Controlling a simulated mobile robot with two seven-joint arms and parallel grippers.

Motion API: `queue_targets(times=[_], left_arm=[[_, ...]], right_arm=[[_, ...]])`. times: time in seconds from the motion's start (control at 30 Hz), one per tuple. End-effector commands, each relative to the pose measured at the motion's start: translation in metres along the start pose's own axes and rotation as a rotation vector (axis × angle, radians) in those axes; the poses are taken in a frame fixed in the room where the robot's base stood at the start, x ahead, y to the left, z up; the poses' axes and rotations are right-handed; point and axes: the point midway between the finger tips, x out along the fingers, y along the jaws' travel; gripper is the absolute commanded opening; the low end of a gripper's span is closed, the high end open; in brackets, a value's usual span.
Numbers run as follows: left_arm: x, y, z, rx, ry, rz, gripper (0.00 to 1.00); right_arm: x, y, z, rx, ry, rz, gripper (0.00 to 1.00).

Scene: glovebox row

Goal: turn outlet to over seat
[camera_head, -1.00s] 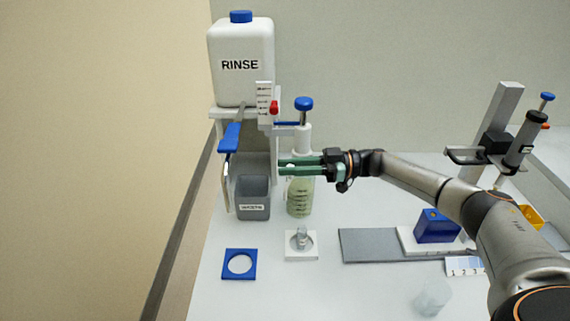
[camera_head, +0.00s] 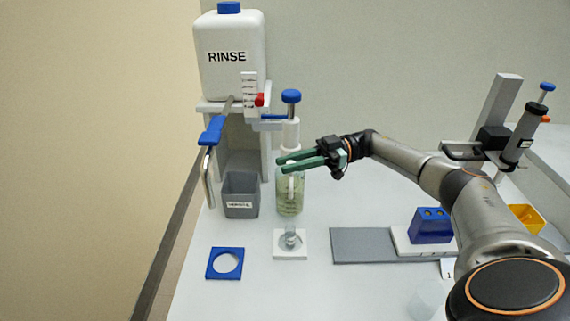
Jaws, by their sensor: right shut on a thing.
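The dispenser bottle (camera_head: 289,203) with pale green liquid stands behind the seat. It has a white pump head (camera_head: 291,131) and a blue knob (camera_head: 291,96). My right gripper (camera_head: 285,165) reaches in from the right, its green fingers shut on the dispenser's white outlet (camera_head: 291,186), mostly hidden between and behind them. The outlet's tip hangs down in front of the bottle and points toward the seat. The seat (camera_head: 281,255) is a white square plate on the bench with a small clear vial (camera_head: 290,238) upright on it. My left gripper is out of view.
A RINSE tank (camera_head: 231,58) stands on a shelf at the back left, with a blue-handled bent tube (camera_head: 207,165) and grey waste bin (camera_head: 241,190) below. A blue ring plate (camera_head: 224,263) lies front left. A grey mat (camera_head: 360,246) and blue block (camera_head: 431,226) lie right.

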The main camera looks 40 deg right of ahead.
Motion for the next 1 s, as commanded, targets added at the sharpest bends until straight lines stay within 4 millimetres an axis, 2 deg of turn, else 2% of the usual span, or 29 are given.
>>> queue_targets(times=[0.3, 0.33, 0.6, 0.87, 1.0], left_arm=[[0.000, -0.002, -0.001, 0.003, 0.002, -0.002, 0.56], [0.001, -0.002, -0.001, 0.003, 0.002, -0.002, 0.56], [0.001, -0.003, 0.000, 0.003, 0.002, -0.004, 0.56], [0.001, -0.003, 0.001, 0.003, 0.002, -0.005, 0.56], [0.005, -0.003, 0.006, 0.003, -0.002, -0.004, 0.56]], right_arm=[[-0.001, -0.001, 0.000, 0.001, -0.001, -0.003, 0.00], [-0.001, -0.001, 0.000, 0.001, -0.001, -0.003, 0.28], [0.000, -0.001, 0.000, 0.000, -0.001, -0.002, 0.56], [-0.002, 0.000, 0.001, 0.000, -0.001, -0.001, 0.56], [-0.015, 0.001, 0.002, -0.001, -0.001, 0.002, 0.56]])
